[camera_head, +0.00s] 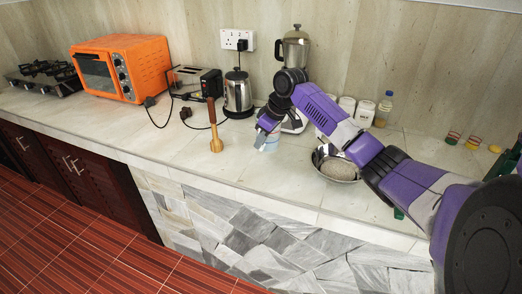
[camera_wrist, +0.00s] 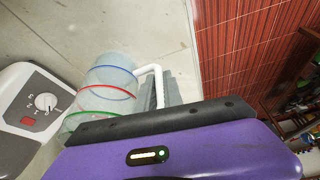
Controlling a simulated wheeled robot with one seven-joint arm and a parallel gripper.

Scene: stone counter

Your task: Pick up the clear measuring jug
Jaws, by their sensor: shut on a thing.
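The clear measuring jug (camera_wrist: 108,82) shows in the wrist view, with blue, red and green rings and a white handle (camera_wrist: 157,84). In the head view only a small pale part of the jug (camera_head: 270,146) shows below my gripper (camera_head: 264,139), near the counter's front. My gripper is shut on the jug at its handle side. A grey finger (camera_wrist: 174,88) lies beside the handle in the wrist view; the other finger is hidden. I cannot tell whether the jug's base touches the counter.
A blender (camera_head: 295,50) stands behind the jug; its white base with a dial (camera_wrist: 40,104) is close by. A wooden pestle (camera_head: 215,130) stands to the left, a metal bowl (camera_head: 333,168) to the right. A kettle (camera_head: 238,95) is behind. The front-left counter is clear.

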